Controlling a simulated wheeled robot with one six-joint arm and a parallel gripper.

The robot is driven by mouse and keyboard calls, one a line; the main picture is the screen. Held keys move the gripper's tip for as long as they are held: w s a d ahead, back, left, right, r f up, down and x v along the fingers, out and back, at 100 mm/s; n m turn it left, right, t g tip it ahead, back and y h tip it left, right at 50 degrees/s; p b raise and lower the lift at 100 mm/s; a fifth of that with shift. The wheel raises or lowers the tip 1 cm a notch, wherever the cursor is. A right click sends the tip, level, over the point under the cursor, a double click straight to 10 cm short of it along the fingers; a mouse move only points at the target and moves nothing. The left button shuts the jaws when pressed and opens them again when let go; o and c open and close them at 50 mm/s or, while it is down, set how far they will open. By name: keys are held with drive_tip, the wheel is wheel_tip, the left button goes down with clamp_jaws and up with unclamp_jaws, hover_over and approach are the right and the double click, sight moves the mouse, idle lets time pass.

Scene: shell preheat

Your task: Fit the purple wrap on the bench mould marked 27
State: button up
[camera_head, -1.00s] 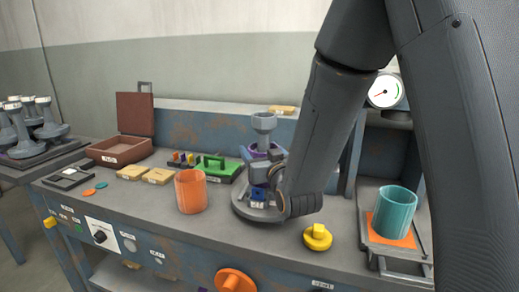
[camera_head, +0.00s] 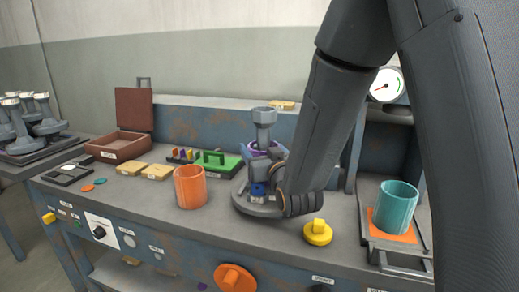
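The bench mould (camera_head: 264,117) is a grey post with a flared cup top, standing on a round grey base on the bench. The number on it is too small to read. The purple wrap (camera_head: 252,147) shows as a thin purple band around the post, below the cup. My gripper (camera_head: 266,170) is in front of the mould, at about the wrap's height, and hides much of the wrap and the lower post. I cannot tell whether its fingers are closed on the wrap, or whether the wrap is seated.
An orange cylinder (camera_head: 190,187) stands left of the mould and a yellow knob (camera_head: 318,232) is right of it. A teal cup (camera_head: 395,208) sits on an orange pad at the right. A green tray (camera_head: 217,163) and open brown box (camera_head: 118,145) are farther left.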

drive_tip(key=o, duration=1.1)
drive_tip(key=shift+o, duration=0.2)
drive_tip(key=shift+s, duration=0.1)
drive_tip(key=v, duration=0.5)
drive_tip(key=shift+s, duration=0.2)
drive_tip(key=p, duration=0.2)
drive_tip(key=shift+s+d+r+p, duration=0.1)
drive_tip(key=shift+s+r+p, duration=0.05)
drive_tip(key=shift+s+p, duration=0.15)
drive_tip(key=p+v, duration=0.1)
drive_tip(key=p, duration=0.3)
drive_tip(key=shift+s, duration=0.25)
drive_tip(key=shift+s, duration=0.1)
